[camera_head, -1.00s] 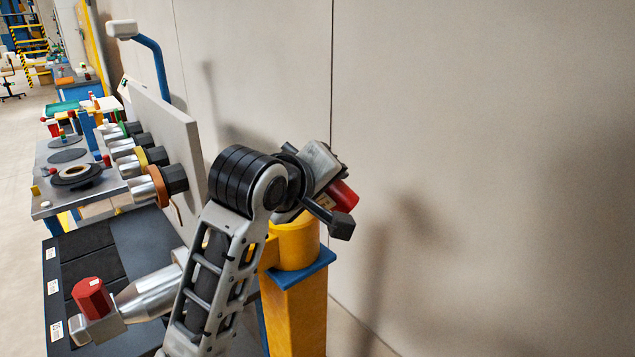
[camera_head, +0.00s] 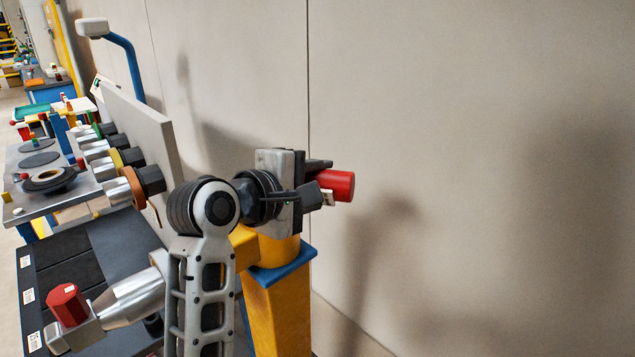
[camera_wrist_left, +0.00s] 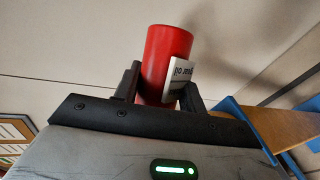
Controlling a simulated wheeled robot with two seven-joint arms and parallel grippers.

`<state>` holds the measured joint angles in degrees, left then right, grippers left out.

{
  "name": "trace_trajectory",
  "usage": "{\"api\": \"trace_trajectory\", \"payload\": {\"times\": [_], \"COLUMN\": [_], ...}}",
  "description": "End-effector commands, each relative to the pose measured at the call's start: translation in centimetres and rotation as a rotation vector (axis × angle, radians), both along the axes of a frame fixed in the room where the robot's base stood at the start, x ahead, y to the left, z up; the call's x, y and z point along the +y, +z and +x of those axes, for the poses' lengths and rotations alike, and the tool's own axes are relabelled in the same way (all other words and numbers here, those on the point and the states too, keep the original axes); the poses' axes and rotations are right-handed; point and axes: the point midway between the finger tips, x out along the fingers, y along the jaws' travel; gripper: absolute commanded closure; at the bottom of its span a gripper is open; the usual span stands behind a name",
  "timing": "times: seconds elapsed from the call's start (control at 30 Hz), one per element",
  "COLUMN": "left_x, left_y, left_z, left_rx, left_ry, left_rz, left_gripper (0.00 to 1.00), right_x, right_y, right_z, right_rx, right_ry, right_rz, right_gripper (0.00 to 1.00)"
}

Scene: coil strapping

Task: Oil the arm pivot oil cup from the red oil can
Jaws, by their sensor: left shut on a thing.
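My left gripper (camera_head: 318,190) is shut on the red oil can (camera_head: 340,186) and holds it in the air just right of and above the top of a yellow post (camera_head: 278,300). The can lies roughly level in the head view, its red end pointing right. In the left wrist view the red can (camera_wrist_left: 163,60) stands between the two black fingers of my left gripper (camera_wrist_left: 160,88), with a white label partly readable on its side. I cannot make out the oil cup; my left arm covers part of the post's top. My right gripper is not in view.
A blue collar (camera_head: 284,263) rings the yellow post. A grey upright panel (camera_head: 138,130) with metal rollers stands to the left. A red knob (camera_head: 67,304) sits at the lower left. The bare wall (camera_head: 480,150) is behind, with open space right of the post.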

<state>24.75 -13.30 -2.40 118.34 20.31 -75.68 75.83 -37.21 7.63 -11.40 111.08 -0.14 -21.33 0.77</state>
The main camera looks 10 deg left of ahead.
Motion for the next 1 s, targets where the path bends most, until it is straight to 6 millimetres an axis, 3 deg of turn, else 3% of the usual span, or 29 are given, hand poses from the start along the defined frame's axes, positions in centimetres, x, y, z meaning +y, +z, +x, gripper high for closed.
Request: {"api": "trace_trajectory", "payload": {"times": [0.27, 0.6, 1.0], "left_x": [0.0, 0.2, 0.3], "left_y": [0.3, 1.9, 2.0], "left_z": [0.0, 0.0, 0.0], "left_rx": [0.0, 0.024, 0.028], "left_ry": [0.0, 0.0, -0.001], "left_rz": [-0.019, -0.201, -0.227], "left_gripper": [0.91, 0.91, 0.91], "right_x": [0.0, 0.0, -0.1], "right_y": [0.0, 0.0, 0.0], "right_z": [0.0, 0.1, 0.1], "right_rx": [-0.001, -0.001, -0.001], "right_ry": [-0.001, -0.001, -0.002], "right_rz": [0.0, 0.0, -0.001], "right_gripper": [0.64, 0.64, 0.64]}}
